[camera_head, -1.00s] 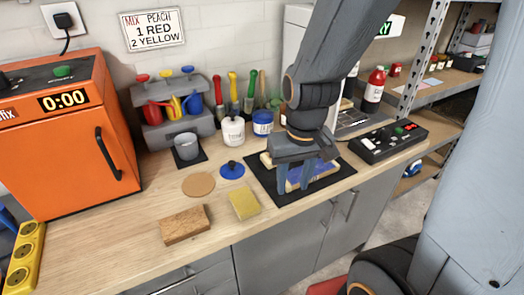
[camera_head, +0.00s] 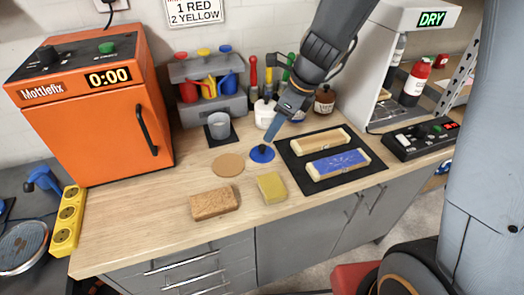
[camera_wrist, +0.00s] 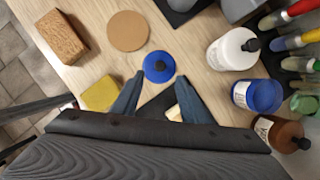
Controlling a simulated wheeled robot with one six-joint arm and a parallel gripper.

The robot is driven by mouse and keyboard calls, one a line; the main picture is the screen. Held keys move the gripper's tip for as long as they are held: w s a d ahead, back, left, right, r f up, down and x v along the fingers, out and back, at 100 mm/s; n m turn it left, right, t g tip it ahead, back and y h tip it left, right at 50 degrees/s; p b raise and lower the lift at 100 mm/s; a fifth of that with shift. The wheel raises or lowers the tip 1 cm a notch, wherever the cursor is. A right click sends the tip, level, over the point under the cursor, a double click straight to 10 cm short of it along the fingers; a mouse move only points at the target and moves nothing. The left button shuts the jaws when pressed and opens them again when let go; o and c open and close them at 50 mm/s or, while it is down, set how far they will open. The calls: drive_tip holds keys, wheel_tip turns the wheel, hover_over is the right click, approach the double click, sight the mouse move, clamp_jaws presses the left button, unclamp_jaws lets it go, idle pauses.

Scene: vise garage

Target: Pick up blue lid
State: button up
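The blue lid (camera_head: 262,154) is a small round disc with a dark knob, lying flat on the wooden worktop. It also shows in the wrist view (camera_wrist: 158,67), just beyond and between my fingertips. My gripper (camera_head: 271,136) is above the lid and close to it, with its fingers pointing down. In the wrist view my gripper (camera_wrist: 159,78) has its two fingers spread apart with nothing between them. I cannot tell whether a fingertip touches the lid.
A cork disc (camera_head: 228,165), yellow sponge (camera_head: 271,187) and brown block (camera_head: 215,203) lie nearby. A black mat (camera_head: 369,166) at right bears two wooden pieces, one blue-topped. A white bottle (camera_wrist: 229,48) and blue jar (camera_wrist: 258,95) stand close by. An orange oven (camera_head: 90,120) is left.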

sight(263, 146)
drive_tip(key=shift+x, duration=3.95)
drive_tip(key=shift+a+r, duration=0.1)
drive_tip(key=shift+c, duration=0.2)
clamp_jaws()
